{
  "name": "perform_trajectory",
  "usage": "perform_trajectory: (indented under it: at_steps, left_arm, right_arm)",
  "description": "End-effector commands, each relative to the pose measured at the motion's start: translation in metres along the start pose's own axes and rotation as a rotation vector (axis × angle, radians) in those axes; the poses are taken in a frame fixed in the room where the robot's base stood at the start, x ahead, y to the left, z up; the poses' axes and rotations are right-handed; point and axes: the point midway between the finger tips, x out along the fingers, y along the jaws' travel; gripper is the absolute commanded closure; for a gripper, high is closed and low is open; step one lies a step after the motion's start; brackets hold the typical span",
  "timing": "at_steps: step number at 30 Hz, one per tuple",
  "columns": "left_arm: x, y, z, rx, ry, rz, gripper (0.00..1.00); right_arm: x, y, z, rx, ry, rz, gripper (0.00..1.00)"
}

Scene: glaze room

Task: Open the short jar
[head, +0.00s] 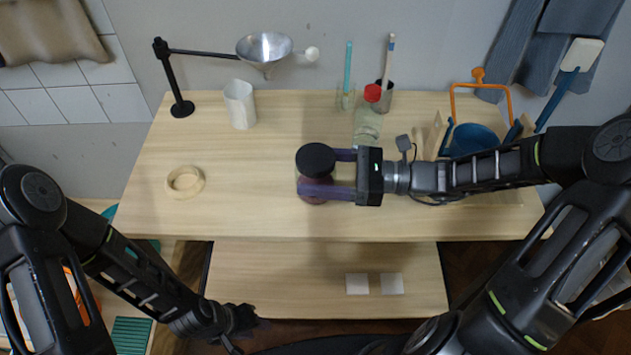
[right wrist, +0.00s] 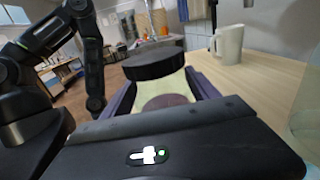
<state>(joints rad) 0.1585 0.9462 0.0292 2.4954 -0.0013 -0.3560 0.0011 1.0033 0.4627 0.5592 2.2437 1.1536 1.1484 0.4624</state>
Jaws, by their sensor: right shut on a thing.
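The short jar (right wrist: 168,101) is clear with dark purple contents and wears a wide black lid (head: 316,158). In the right wrist view the black lid (right wrist: 153,65) sits level on top of the jar, just above the fingers. My left gripper (head: 238,320) is low at the front left, away from the table top; its jaws are too dark to read.
A red-capped jar (head: 367,128) stands just behind my right gripper. A wooden ring (head: 185,182) lies at left, and a white pitcher (head: 240,105) stands near a funnel stand (head: 181,108). A blue bucket (head: 473,138) is at right. The table between ring and jar is clear.

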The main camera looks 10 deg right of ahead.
Motion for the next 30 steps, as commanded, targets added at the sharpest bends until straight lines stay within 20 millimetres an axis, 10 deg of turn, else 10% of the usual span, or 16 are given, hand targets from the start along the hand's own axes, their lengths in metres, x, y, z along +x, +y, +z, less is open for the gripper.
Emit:
perform_trajectory:
  at_steps: [10, 30]
  left_arm:
    - [0.0, 0.0, 0.0, 0.0, 0.0, 0.0, 0.64]
    - [-0.005, 0.002, 0.0, 0.0, 0.0, 0.0, 0.64]
  right_arm:
    - [0.0, 0.0, 0.0, 0.0, 0.0, 0.0, 0.95]
    - [0.0, 0.0, 0.043, -0.007, 0.002, 0.001, 0.96]
